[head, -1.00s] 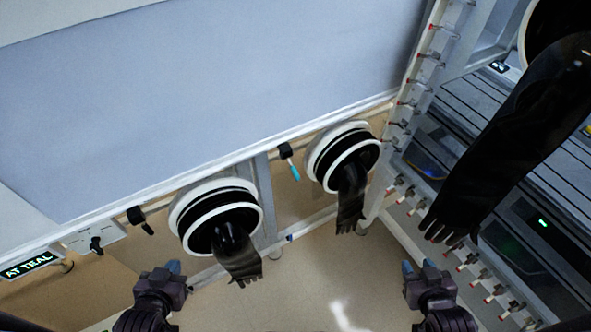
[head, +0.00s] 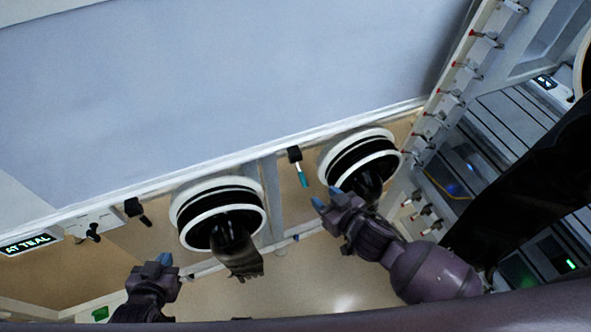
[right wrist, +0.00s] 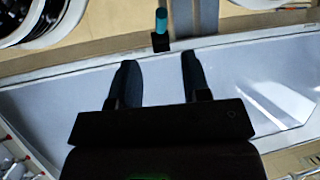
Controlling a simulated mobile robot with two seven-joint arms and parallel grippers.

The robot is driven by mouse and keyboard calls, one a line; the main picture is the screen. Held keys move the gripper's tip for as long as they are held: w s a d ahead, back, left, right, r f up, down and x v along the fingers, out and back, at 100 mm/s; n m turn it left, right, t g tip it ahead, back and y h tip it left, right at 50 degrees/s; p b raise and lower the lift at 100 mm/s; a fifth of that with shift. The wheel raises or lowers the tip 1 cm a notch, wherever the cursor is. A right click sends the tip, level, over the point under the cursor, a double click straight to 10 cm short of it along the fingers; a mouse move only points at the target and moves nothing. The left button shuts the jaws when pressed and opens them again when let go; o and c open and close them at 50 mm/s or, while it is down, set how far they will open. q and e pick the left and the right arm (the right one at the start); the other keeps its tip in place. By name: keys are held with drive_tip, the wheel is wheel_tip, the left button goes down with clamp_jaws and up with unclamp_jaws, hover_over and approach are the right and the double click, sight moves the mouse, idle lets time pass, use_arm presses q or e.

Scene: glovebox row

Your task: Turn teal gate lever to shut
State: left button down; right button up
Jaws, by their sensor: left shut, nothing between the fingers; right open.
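The teal gate lever (head: 302,176) hangs from a black mount (head: 294,154) under the panel's lower edge, between two glove ports. Its teal handle slants down and slightly right. In the right wrist view the teal handle (right wrist: 161,20) shows at the top, beyond the fingertips. My right gripper (head: 325,203) is open and empty, just below and right of the handle, apart from it. In the right wrist view its two fingers (right wrist: 159,82) are spread wide. My left gripper (head: 163,263) is shut and empty at lower left.
A left glove port (head: 207,185) and a right glove port (head: 350,137) flank the lever, with black gloves hanging. A rack with red-tipped fittings (head: 454,92) stands at right.

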sight(305, 181)
drive_tip(key=w+a+f+m, duration=0.1)
drive_tip(key=w, duration=0.2)
drive_tip(key=w+a+f, duration=0.1)
drive_tip(key=w+a, duration=0.1)
drive_tip(key=w, duration=0.1)
drive_tip(key=w+a+f+m+b, duration=0.1)
drive_tip(key=w+a+f, duration=0.1)
drive_tip(key=shift+w+f+m, duration=0.1)
drive_tip(key=shift+w+m, duration=0.2)
drive_tip(key=shift+w, duration=0.1)
idle(0.3)
clamp_jaws()
